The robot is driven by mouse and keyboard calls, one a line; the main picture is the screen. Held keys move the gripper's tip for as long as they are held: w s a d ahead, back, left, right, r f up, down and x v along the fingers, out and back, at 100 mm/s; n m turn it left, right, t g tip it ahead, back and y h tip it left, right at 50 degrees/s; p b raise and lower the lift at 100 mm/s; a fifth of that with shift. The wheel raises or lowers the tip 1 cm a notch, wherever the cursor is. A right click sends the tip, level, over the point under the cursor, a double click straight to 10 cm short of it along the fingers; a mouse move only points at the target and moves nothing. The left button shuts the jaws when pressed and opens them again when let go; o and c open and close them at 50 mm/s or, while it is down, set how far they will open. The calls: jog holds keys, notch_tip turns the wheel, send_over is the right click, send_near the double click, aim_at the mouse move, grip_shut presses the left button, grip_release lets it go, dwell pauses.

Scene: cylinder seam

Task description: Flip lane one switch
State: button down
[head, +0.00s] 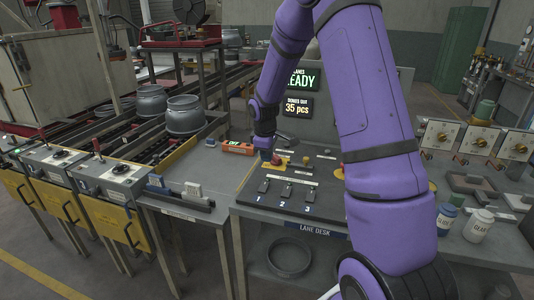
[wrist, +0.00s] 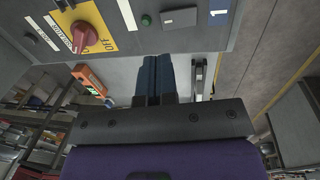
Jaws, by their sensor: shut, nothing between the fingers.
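The lane one switch (head: 264,187) stands on the sloped lane desk panel (head: 325,185), behind a blue label 1. In the wrist view its grey plate (wrist: 180,18) shows at the top edge, beside the label 1; its lever position cannot be told. Switches two (head: 287,190) and three (head: 311,195) stand to its right in the head view. My gripper (head: 267,157) hangs over the back left of the panel, behind the switch row. In the wrist view its dark fingers (wrist: 153,62) are together and empty, apart from the switch.
A red rotary knob (wrist: 86,38) on a yellow plate is near the fingers. An orange device (head: 237,147) lies left of the panel. A screen (head: 301,80) reads READY. My arm covers the panel's right part.

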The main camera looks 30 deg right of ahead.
aim_at(268, 182)
jog(key=f, duration=0.6)
jog(key=w+d+f, duration=0.1)
jog(key=f, duration=0.3)
